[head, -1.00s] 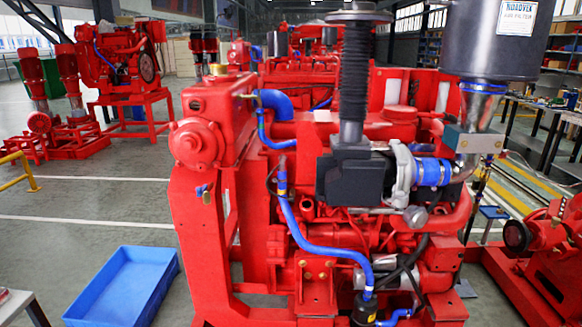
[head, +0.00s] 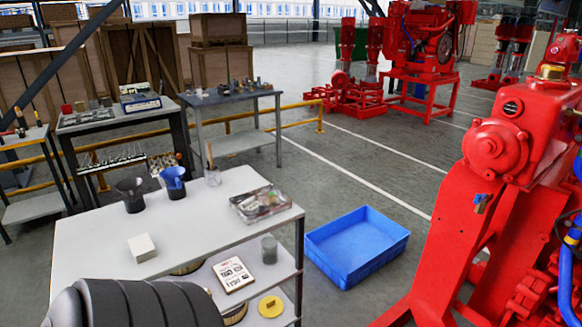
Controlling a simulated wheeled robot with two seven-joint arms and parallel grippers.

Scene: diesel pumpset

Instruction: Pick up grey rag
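I cannot make out a grey rag in the head view. A white-topped work table (head: 95,235) stands at the lower left. On it are a small white block (head: 142,247), a dark cup (head: 131,195), a dark cup with something blue in it (head: 173,181), a clear jar (head: 212,175) and a clear tray of small parts (head: 260,203). A large dark ribbed shape (head: 140,308) hides the table's near left part; I cannot tell what it is. Neither gripper is in view.
A blue bin (head: 357,245) lies on the floor beside the table. A red engine (head: 500,190) stands right.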

